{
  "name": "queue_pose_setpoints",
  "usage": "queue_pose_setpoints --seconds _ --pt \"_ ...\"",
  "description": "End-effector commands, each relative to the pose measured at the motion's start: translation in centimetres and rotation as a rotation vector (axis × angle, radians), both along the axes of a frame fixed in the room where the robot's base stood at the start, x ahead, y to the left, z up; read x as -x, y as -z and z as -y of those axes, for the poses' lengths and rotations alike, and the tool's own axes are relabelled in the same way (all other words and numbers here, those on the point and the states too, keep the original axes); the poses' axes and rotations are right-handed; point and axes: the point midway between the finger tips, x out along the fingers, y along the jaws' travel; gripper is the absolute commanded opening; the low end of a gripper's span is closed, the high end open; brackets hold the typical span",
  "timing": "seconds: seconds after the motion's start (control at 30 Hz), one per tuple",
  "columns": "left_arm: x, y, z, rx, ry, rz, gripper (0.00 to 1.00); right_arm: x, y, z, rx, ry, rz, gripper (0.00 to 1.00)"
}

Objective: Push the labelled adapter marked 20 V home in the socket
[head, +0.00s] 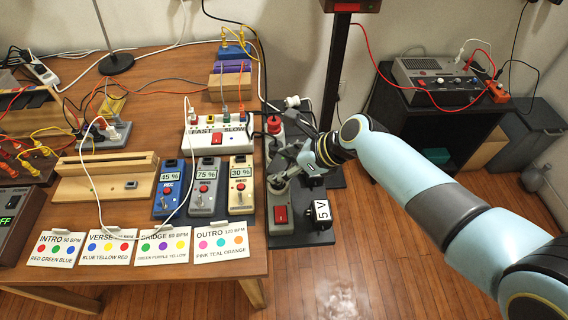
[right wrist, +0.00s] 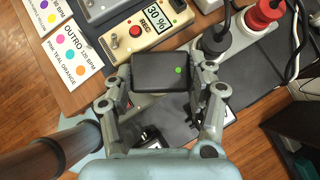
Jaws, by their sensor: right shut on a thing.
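My right gripper (head: 286,160) is shut on a black box-shaped adapter (right wrist: 158,80) above the grey power strip. In the right wrist view its fingers grip the adapter from both sides, and a green light shows on the adapter's face. No label shows on that face, so I cannot read a 20 V mark. In the head view the gripper largely hides the adapter. The grey power strip (head: 283,236) has a red switch at its near end. The socket under the adapter is hidden, so I cannot tell how far it is in. My left gripper is out of view.
A black adapter marked 5 V (head: 319,213) sits beside the strip's near end. A red plug (head: 273,124) and black plug (right wrist: 215,38) stand farther along the strip. Three pedal boxes, including a cream one (head: 241,190), stand left. Open floor (head: 385,265) lies right.

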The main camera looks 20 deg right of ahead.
Motion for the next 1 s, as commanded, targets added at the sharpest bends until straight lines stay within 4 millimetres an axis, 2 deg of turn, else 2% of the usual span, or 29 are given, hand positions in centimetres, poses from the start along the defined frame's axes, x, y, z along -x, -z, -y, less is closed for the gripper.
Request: queue_pose_setpoints --seconds 0.33,1.0 --pt "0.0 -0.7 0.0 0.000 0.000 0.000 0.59 -0.1 -0.1 0.0 0.003 -0.001 0.004 0.20" --pt "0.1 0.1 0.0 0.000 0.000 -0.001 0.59 -0.1 0.8 0.0 0.003 -0.001 0.004 0.20"
